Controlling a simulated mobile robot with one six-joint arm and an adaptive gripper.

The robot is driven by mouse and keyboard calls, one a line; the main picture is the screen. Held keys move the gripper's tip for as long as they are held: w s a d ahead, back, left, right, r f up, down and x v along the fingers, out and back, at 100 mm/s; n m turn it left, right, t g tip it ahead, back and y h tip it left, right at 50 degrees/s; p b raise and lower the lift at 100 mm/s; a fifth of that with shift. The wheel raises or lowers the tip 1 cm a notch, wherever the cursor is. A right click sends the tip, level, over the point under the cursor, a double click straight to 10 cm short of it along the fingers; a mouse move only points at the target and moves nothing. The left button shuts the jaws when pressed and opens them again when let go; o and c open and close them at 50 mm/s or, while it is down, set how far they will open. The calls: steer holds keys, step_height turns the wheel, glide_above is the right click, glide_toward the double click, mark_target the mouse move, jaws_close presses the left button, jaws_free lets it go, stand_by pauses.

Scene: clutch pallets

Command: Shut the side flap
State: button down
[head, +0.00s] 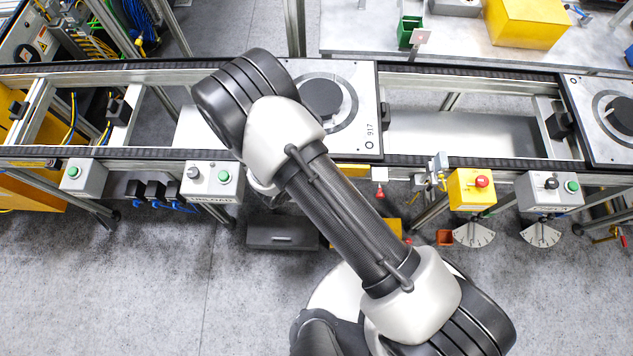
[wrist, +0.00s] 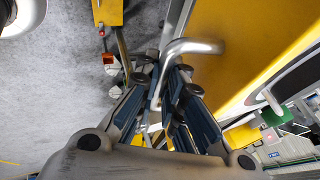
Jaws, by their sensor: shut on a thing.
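In the wrist view a large yellow panel (wrist: 235,45), which appears to be the side flap, fills the upper right. A bent metal handle (wrist: 190,46) shows at its left side. My gripper (wrist: 165,78) is shut on the handle, its dark-blue-padded fingers either side of the bar. In the head view my arm covers the gripper and most of the flap. Only small yellow patches show beside the arm below the conveyor, and I cannot tell which belong to the flap. The flap's hinge and how far it stands open cannot be made out.
A conveyor (head: 460,163) crosses the head view, carrying a pallet marked 917 (head: 366,100) and another pallet (head: 590,90) at right. A yellow switch box (head: 470,189) and a grey button box (head: 212,181) hang on its front rail. A grey drawer-like box (head: 282,234) is below. The floor at lower left is clear.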

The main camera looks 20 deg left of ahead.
steer(key=shift+w+a+r+p, duration=0.15)
steer(key=shift+w+r+p, duration=0.15)
steer(key=shift+w+r, duration=0.25)
steer(key=shift+w, duration=0.15)
steer(key=c, duration=1.7)
jaws_free()
steer(key=v, duration=1.2)
steer(key=shift+f, duration=0.1)
